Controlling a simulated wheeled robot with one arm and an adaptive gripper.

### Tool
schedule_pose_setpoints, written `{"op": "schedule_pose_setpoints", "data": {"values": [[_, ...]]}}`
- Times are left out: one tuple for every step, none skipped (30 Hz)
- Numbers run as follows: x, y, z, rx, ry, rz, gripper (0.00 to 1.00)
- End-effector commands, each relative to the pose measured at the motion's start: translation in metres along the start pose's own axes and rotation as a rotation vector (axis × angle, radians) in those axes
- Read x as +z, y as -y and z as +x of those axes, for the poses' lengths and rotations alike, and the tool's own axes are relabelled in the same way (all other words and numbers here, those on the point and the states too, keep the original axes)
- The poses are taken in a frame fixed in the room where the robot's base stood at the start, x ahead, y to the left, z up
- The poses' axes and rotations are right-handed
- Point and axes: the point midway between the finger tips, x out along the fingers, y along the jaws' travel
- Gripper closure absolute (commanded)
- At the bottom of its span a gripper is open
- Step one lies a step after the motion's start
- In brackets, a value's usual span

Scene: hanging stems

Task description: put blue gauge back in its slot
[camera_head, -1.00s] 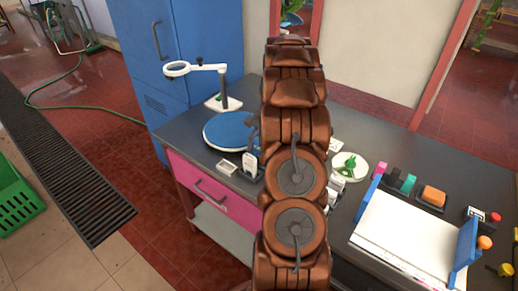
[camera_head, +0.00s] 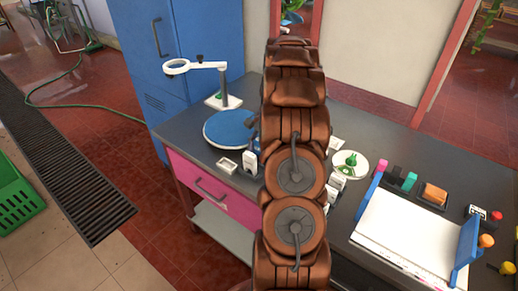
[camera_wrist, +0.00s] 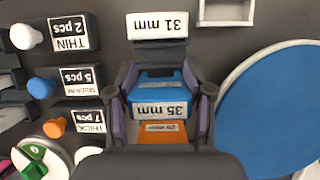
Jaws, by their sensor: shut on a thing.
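In the wrist view, my gripper (camera_wrist: 161,98) is shut on the blue gauge (camera_wrist: 155,94), with a finger on each side of it. A white "35 mm" label shows at the gauge's near side, upside down in this view. Just below the label is an orange piece (camera_wrist: 165,132) with small print, partly hidden by the gripper. I cannot tell whether the gauge touches a slot.
Labelled dark blocks with white, blue and orange knobs (camera_wrist: 55,126) stand at left in the wrist view. A blue disc (camera_wrist: 275,110) lies at right, and a white tray (camera_wrist: 226,12) at top. The head view shows a ring stand (camera_head: 222,100) and a white board (camera_head: 405,235).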

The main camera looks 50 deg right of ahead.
Motion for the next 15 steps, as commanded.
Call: {"op": "schedule_pose_setpoints", "data": {"values": [[-0.001, 0.0, 0.002, 0.0, 0.0, 0.0, 0.79], [-0.001, 0.0, 0.002, 0.0, 0.0, 0.0, 0.79], [-0.001, 0.0, 0.003, 0.0, 0.0, 0.0, 0.79], [-0.001, 0.0, 0.004, 0.0, 0.0, 0.0, 0.79], [-0.002, 0.0, 0.005, 0.0, 0.0, 0.0, 0.79], [-0.002, 0.0, 0.005, 0.0, 0.0, 0.0, 0.79], [-0.002, 0.0, 0.006, 0.0, 0.001, 0.0, 0.79], [-0.003, 0.0, 0.007, 0.0, 0.001, 0.0, 0.79], [-0.003, 0.0, 0.008, 0.0, 0.001, 0.0, 0.79], [-0.003, 0.0, 0.008, 0.0, 0.001, 0.0, 0.79], [-0.004, 0.0, 0.009, 0.0, 0.001, 0.0, 0.79], [-0.004, 0.0, 0.01, 0.0, 0.001, 0.0, 0.79], [-0.004, 0.0, 0.011, 0.0, 0.001, 0.0, 0.79], [-0.004, 0.0, 0.011, 0.0, 0.001, 0.0, 0.79], [-0.005, 0.0, 0.012, 0.0, 0.001, 0.0, 0.79]]}}
